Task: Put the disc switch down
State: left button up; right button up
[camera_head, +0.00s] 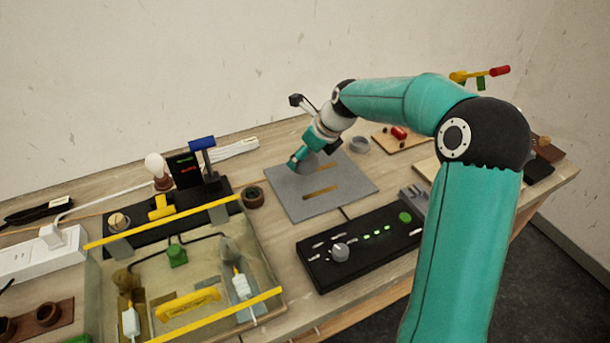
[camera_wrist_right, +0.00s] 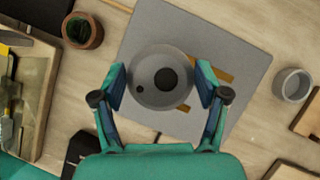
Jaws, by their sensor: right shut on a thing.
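The disc switch (camera_wrist_right: 146,92) is a round grey disc with a dark centre. In the right wrist view it sits between the two fingers of my right gripper (camera_wrist_right: 161,82), which are shut on its sides. Below it lies a flat grey mat (camera_wrist_right: 222,50) with ochre slots. In the head view my right gripper (camera_head: 303,161) is over the back left part of the mat (camera_head: 348,187), and the disc is partly hidden by it. I cannot tell whether the disc touches the mat. My left gripper is not in view.
A grey ring (camera_head: 359,144) stands right of the mat, and a small brown pot (camera_head: 253,197) stands left of it. A black control panel (camera_head: 330,267) lies in front. A tray with yellow bars (camera_head: 262,255) fills the front left. The mat's front part is clear.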

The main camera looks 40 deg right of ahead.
aim_at(315, 164)
notch_tip(315, 164, down, 7)
dwell(0.4)
jog(key=o, duration=1.2)
jog(key=shift+s+r, duration=0.1)
jog(key=shift+r, duration=0.05)
jog(key=b+v, duration=0.1)
jog(key=v, duration=1.1)
